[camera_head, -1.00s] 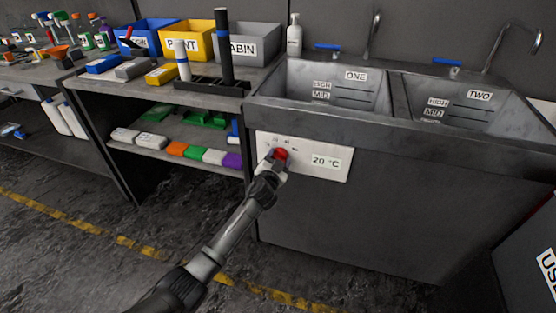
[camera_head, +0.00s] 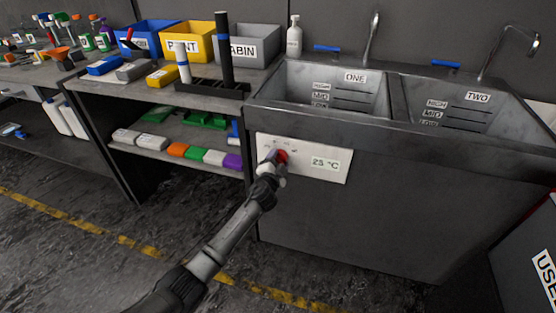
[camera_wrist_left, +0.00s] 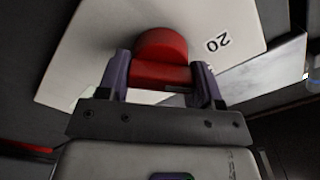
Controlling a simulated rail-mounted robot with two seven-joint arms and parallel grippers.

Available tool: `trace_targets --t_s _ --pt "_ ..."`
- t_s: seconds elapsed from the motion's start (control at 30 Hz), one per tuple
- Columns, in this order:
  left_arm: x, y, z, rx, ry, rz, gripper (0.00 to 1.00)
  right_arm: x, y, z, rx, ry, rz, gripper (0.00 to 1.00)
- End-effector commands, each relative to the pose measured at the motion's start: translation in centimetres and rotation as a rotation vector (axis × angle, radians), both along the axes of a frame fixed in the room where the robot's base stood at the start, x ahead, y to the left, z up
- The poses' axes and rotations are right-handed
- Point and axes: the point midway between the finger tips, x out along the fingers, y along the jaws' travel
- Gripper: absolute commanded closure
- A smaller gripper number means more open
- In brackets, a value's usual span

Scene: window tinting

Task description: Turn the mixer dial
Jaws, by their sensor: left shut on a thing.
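The mixer dial (camera_head: 282,156) is a red knob on a white panel (camera_head: 336,178) on the front of the sink unit. The panel's display (camera_head: 325,164) reads 25 °C. My left gripper (camera_head: 275,161) is at the dial, with its arm reaching up from the bottom of the head view. In the left wrist view the fingers (camera_wrist_left: 163,80) are on both sides of the red dial (camera_wrist_left: 162,48), shut on it. A printed 20 (camera_wrist_left: 217,44) shows on the panel beside the dial. My right gripper is not in view.
Above the panel are two basins, labelled ONE (camera_head: 355,77) and TWO (camera_head: 478,96), with taps behind. At left, a bench shelf (camera_head: 180,150) holds coloured blocks. Open floor with a yellow dashed line (camera_head: 85,227) lies in front.

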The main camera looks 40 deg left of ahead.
Motion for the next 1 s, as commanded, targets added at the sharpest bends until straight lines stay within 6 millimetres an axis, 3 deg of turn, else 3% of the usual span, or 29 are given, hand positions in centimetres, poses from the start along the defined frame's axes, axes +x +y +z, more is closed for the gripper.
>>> trace_targets --t_s 0.43,1.0 --pt "0.02 -0.05 -0.01 0.236 0.091 0.0 0.64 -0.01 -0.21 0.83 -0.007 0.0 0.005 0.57" --pt "0.02 -0.05 -0.09 0.288 0.112 0.0 0.64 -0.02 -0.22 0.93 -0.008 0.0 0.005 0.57"
